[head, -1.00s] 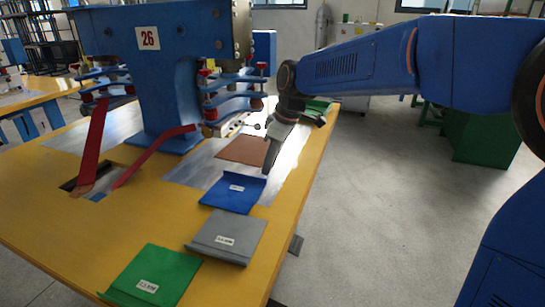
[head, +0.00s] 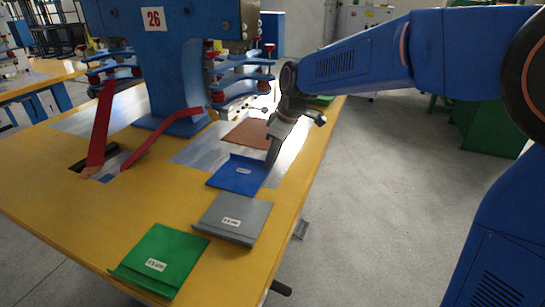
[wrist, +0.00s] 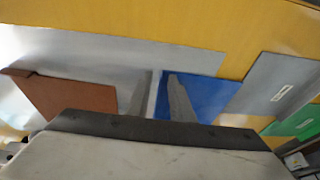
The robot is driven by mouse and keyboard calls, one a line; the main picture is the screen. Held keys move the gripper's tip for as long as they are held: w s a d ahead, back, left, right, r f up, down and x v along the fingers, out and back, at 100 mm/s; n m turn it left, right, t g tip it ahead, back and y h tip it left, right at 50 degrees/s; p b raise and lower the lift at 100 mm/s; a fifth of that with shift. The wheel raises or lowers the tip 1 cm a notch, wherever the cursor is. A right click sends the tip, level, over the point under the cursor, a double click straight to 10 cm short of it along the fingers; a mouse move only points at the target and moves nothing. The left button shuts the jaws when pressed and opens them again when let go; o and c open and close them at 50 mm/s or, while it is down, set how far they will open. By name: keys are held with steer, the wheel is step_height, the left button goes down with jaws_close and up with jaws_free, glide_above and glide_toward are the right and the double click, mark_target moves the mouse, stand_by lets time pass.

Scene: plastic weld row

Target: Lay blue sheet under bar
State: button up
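In the wrist view the blue sheet (wrist: 208,92) lies at my fingers. My gripper (head: 272,153) points down at the sheet's right edge. In the wrist view my gripper (wrist: 160,98) has its two fingers apart, one over the blue sheet and one over bare metal beside it. I cannot tell whether they touch the sheet. The blue press (head: 178,80) marked 26 stands behind, with clamp arms on its side. I cannot tell its bar apart clearly.
The brown sheet (head: 246,133) lies behind the blue one, nearer the press. The grey sheet (head: 232,218) and green sheet (head: 160,259) lie in front. Red straps (head: 160,138) slope to the table's left part. The yellow table (head: 80,225) has free room at front left.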

jaws_close()
steer(key=shift+r, duration=0.6)
stand_by(0.6)
